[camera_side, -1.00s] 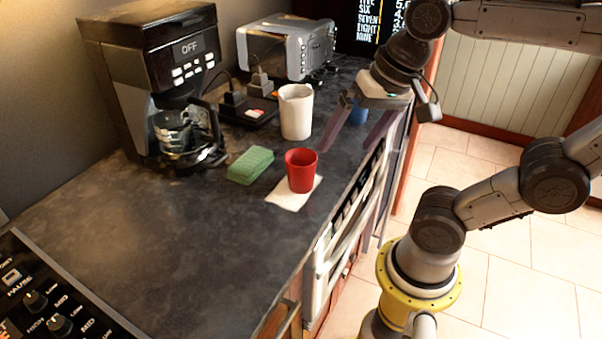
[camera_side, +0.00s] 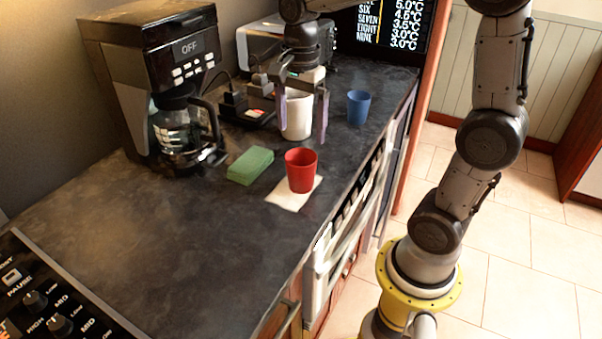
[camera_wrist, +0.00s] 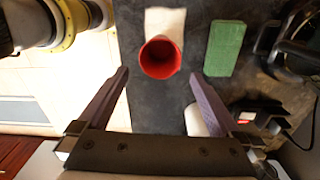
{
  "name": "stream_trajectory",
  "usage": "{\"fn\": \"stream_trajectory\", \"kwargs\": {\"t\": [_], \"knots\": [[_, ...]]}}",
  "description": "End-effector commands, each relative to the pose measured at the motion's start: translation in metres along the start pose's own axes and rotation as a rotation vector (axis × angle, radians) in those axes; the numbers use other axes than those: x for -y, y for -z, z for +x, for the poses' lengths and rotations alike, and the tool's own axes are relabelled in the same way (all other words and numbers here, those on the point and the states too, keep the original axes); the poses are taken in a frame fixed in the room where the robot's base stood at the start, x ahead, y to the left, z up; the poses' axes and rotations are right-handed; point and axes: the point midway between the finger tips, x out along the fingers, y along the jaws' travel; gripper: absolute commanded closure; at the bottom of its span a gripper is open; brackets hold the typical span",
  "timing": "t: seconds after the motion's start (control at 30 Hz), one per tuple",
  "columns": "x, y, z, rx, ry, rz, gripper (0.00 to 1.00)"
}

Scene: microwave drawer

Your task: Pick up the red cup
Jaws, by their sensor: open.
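The red cup (camera_side: 301,171) stands upright on a white napkin (camera_side: 290,198) near the counter's front edge. In the wrist view the red cup (camera_wrist: 160,57) shows from above, its open mouth beyond the fingertips and roughly between their lines. My gripper (camera_side: 303,135) is open and empty, its fingers pointing down in front of the white cup (camera_side: 297,107) in the side view. It is apart from the red cup, which lies nearer the side camera. In the wrist view my gripper (camera_wrist: 158,78) shows two wide-spread fingers.
A green sponge (camera_side: 250,166) lies left of the red cup. A coffee maker (camera_side: 160,90) stands at the left, with a toaster (camera_side: 262,45) behind. A blue cup (camera_side: 358,107) stands to the right. The counter's near part (camera_side: 170,240) is clear.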

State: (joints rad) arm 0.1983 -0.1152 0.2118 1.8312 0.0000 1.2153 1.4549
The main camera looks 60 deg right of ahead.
Motion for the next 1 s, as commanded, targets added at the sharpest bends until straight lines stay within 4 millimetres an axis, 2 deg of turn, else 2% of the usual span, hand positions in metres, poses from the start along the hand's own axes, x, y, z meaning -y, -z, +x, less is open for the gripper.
{"fn": "stream_trajectory", "kwargs": {"t": [0.1, 0.37, 0.7, 1.0], "knots": [[-0.001, 0.000, 0.020, 0.000, -0.002, -0.001, 0.00], [0.000, 0.000, 0.038, 0.000, 0.000, -0.001, 0.00], [0.000, 0.001, 0.082, 0.000, -0.002, -0.002, 0.00], [0.000, 0.001, 0.086, 0.000, 0.001, -0.002, 0.00]]}}
